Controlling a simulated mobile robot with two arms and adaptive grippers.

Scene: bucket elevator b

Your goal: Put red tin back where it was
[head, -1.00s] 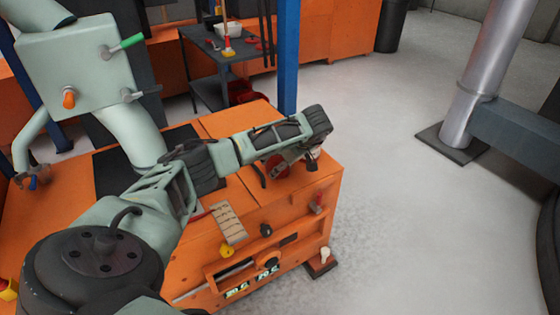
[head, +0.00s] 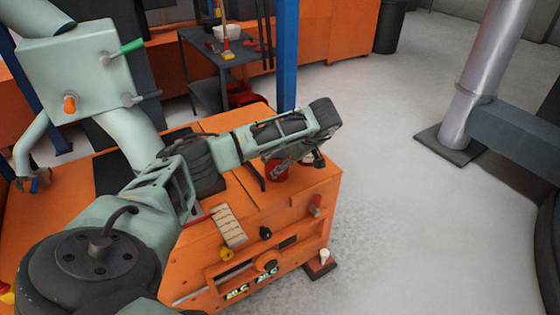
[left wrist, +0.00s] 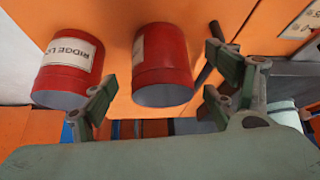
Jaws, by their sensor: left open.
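Two red tins stand side by side on the orange cabinet top. In the left wrist view, one red tin (left wrist: 165,62) lies between the fingers of my left gripper (left wrist: 158,85), which is open. The other red tin (left wrist: 70,72), with a white label, is to the left, beyond the left finger. In the head view, a red tin (head: 277,172) shows under my left gripper (head: 290,155), partly hidden by it. I cannot tell whether the fingers touch a tin. My right gripper is not in view.
The orange cabinet (head: 285,220) has knobs and a handle on its front. A blue post (head: 288,60) and a dark trolley (head: 225,60) stand behind. Grey floor (head: 410,200) to the right is clear.

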